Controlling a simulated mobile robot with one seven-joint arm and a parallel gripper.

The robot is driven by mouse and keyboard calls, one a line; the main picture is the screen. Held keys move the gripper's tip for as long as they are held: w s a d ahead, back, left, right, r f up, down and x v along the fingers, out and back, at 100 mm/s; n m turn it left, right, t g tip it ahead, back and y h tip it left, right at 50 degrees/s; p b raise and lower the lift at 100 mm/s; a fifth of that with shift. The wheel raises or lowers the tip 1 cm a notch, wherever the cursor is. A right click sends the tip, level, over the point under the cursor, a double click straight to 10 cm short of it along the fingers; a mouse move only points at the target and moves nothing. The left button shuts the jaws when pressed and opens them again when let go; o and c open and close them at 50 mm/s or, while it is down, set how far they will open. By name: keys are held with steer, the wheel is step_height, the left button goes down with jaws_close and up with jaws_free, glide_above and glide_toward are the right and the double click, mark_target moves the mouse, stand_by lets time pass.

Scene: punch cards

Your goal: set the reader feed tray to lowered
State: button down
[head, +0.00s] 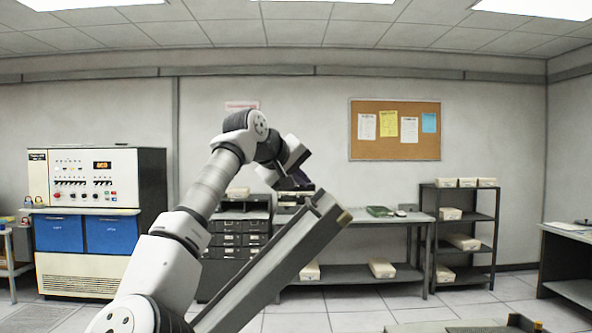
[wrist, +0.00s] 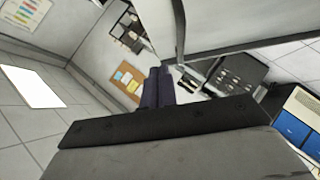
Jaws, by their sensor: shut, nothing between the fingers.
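A long grey panel (head: 285,262), which looks like the reader feed tray, slants up from the lower left in the head view. Its raised upper end has a small brass-coloured piece (head: 344,217). In the wrist view a light grey panel (wrist: 250,28), seemingly the same one, crosses the upper right. My gripper (head: 298,182) is just above and left of the panel's upper end in the head view; I cannot tell whether it touches. Its dark fingers (wrist: 158,85) are together and empty in the wrist view. The panel's lower end is cut off by the frame and my arm.
A console with blue doors (head: 85,232) stands at the left. A dark drawer cabinet (head: 236,240) and a long bench (head: 375,218) are behind the panel. A shelf with boxes (head: 462,215) stands right, and a desk (head: 570,231) at far right. Open floor lies between.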

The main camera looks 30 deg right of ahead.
mark_target(329, 203)
steer(key=p+x, duration=0.1)
steer(key=x, duration=0.3)
steer(key=shift+s+d+r, duration=0.1)
steer(key=shift+s+d+f, duration=0.15)
steer(key=shift+d+f, duration=0.2)
steer(key=shift+f, duration=0.15)
steer(key=shift+s+d+f, duration=0.2)
steer(key=shift+d+f, duration=0.2)
steer(key=shift+f, duration=0.1)
steer(key=shift+s+d+f, duration=0.3)
steer(key=shift+d+f, duration=0.25)
